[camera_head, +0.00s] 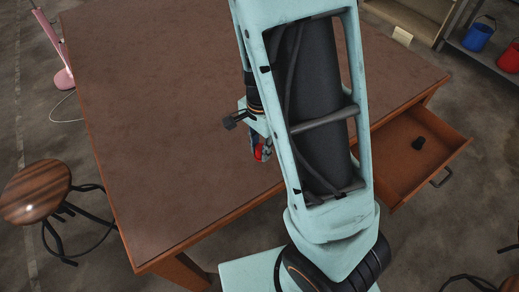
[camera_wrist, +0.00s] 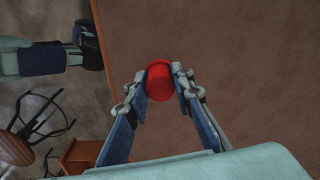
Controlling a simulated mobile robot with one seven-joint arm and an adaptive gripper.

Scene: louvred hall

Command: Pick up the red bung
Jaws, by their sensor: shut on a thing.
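The red bung (camera_wrist: 160,82) is between the two fingertips of my gripper (camera_wrist: 161,84) in the wrist view, with a fingertip against each side. My gripper is shut on it. In the head view, a small part of the red bung (camera_head: 259,153) shows beside my gripper (camera_head: 262,150), to the left of my arm. My arm hides most of the gripper there. The brown table top (camera_head: 160,90) is below; I cannot tell how high the bung is above it.
An open drawer (camera_head: 440,142) at the table's right holds a small black object (camera_head: 418,143). A round wooden stool (camera_head: 36,192) stands at left, near a pink lamp (camera_head: 63,78). Blue (camera_head: 478,36) and red (camera_head: 510,58) buckets sit on a shelf at upper right. The table's left part is clear.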

